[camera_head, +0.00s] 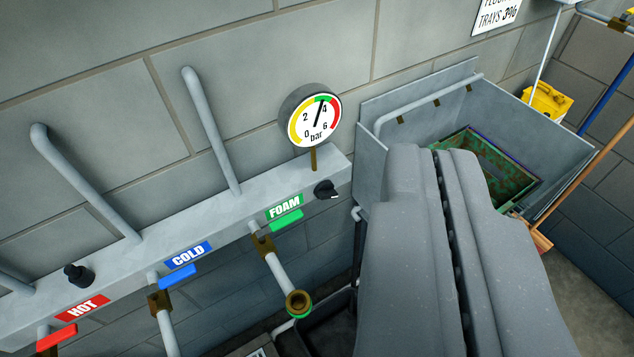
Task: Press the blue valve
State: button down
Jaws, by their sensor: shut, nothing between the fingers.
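The blue valve (178,277) is a short blue bar handle under the blue COLD label (188,255) on a grey wall-mounted manifold (245,212). A pipe with a brass fitting hangs below it. The green valve (286,221) sits to its right under the FOAM label, and the red valve (56,336) to its lower left under the HOT label. My gripper (450,160) fills the lower right of the view, its two grey fingers closed together with nothing between them. It is to the right of the blue valve and apart from it in the picture.
A round pressure gauge (314,118) stands on the manifold. Black knobs (326,190) and grey bent pipes (210,130) stick out along it. A metal sink (375,165) with a green crate (510,185) is at the right. A yellow container (546,103) is behind.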

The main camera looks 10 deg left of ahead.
aim_at(190, 269)
jog(key=u, duration=1.3)
jog(key=k, duration=0.3)
jog(key=z, duration=0.25)
jog(key=i, duration=0.5)
